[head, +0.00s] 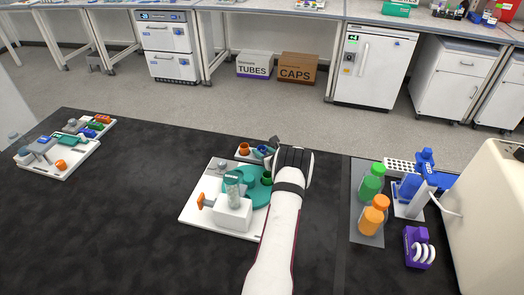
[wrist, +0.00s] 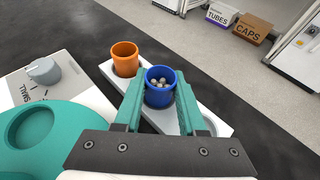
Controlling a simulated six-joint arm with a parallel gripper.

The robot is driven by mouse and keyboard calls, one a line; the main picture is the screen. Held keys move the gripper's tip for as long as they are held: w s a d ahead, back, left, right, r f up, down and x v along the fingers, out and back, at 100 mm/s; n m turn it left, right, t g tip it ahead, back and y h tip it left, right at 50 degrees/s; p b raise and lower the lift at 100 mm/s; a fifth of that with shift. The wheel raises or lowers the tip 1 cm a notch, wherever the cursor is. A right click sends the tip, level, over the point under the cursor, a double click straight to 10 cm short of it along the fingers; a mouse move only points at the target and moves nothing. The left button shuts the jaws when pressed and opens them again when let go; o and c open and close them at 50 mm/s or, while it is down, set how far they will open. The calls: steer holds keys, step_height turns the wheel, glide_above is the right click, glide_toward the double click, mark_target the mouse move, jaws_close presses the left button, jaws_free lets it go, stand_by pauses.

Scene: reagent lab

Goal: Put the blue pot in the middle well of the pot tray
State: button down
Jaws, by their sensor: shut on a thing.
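The blue pot (wrist: 159,97), holding several small pale beads, is between the teal fingers of my gripper (wrist: 160,84) in the wrist view. My gripper is shut on it, and the pot looks upright. The white pot tray (wrist: 107,69) runs beneath it. An orange pot (wrist: 125,64) stands in the tray's left well. The blue pot is over or in the middle of the tray; its base is hidden, so I cannot tell if it is seated. The right well (wrist: 210,122) is partly hidden by a finger. In the head view the blue pot (head: 262,150) shows beside my gripper.
A white station with a teal disc (head: 258,195) and a dial (wrist: 44,72) stands near the tray. A green pot (head: 267,177) sits on the disc. Green (head: 370,188) and orange (head: 373,221) bottles stand to the right.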

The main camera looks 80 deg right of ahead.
steer(key=shift+f, duration=0.1)
steer(key=shift+c, duration=0.4)
jaws_free()
steer(key=shift+f, duration=0.1)
steer(key=shift+r, duration=3.6)
